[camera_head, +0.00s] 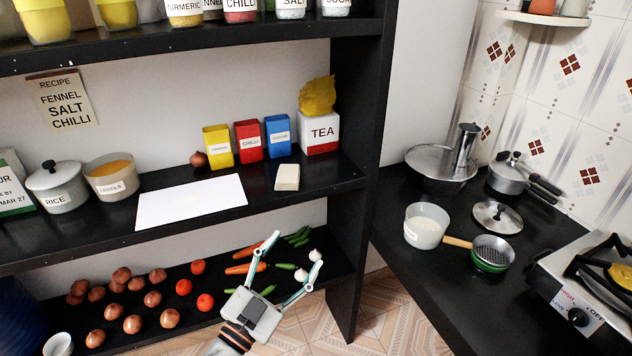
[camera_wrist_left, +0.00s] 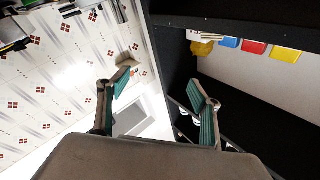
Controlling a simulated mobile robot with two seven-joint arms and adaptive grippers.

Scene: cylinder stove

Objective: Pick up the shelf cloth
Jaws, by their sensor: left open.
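The shelf cloth (camera_head: 318,95) is a crumpled yellow-orange piece on top of the white and red TEA box (camera_head: 318,134), at the right end of the middle shelf. It also shows small in the left wrist view (camera_wrist_left: 201,48), near the top. My left gripper (camera_head: 296,251) is open and empty. In the head view it appears below and to the left of the cloth, in front of the lower shelf, apart from the cloth. Its two spread fingers show in the left wrist view (camera_wrist_left: 158,90). My right gripper is in neither view.
Blue (camera_head: 278,136), red and yellow boxes stand left of the TEA box. A pale block (camera_head: 287,177) and white sheet (camera_head: 191,202) lie on the middle shelf (camera_head: 330,185). The black upright (camera_head: 357,150) bounds it on the right. Vegetables lie below.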

